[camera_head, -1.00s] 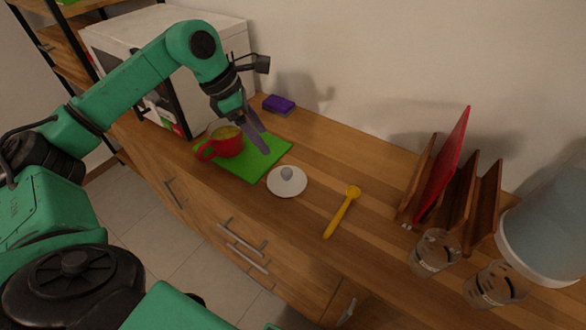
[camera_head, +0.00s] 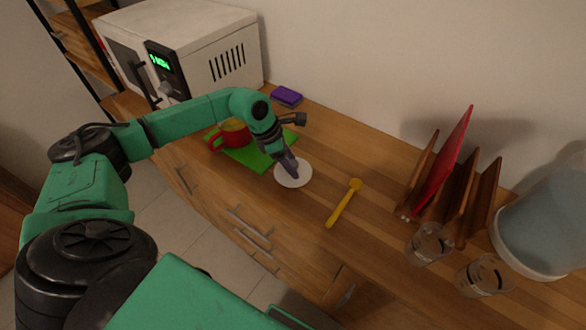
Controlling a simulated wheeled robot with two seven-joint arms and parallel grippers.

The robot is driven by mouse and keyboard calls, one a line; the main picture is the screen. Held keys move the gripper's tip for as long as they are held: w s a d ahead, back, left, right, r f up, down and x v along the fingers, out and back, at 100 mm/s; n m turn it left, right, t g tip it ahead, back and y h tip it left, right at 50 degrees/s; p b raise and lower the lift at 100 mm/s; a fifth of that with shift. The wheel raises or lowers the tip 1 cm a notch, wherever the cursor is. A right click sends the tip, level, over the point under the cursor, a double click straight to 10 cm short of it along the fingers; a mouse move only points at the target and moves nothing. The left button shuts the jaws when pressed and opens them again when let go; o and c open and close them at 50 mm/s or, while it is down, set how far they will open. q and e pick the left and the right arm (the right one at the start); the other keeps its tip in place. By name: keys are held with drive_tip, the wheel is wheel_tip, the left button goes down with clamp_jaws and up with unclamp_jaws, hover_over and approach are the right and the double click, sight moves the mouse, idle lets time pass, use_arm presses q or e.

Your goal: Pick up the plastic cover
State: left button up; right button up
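The plastic cover (camera_head: 296,180) is a round white lid lying on the wooden counter, just right of the green mat (camera_head: 245,158). My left gripper (camera_head: 291,168) points down over the middle of the cover, and its fingers hide the cover's knob. The fingers look close together, but I cannot tell whether they are shut on the knob. A red mug (camera_head: 231,134) stands on the green mat behind my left arm, partly hidden. My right gripper is not in view.
A yellow spoon (camera_head: 343,203) lies right of the cover. A wooden rack with a red board (camera_head: 446,160), two glasses (camera_head: 428,244) and a large pale container (camera_head: 543,225) stand at the right. A microwave (camera_head: 190,48) and purple sponge (camera_head: 287,96) are at the back.

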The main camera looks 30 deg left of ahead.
use_arm(q)
clamp_jaws()
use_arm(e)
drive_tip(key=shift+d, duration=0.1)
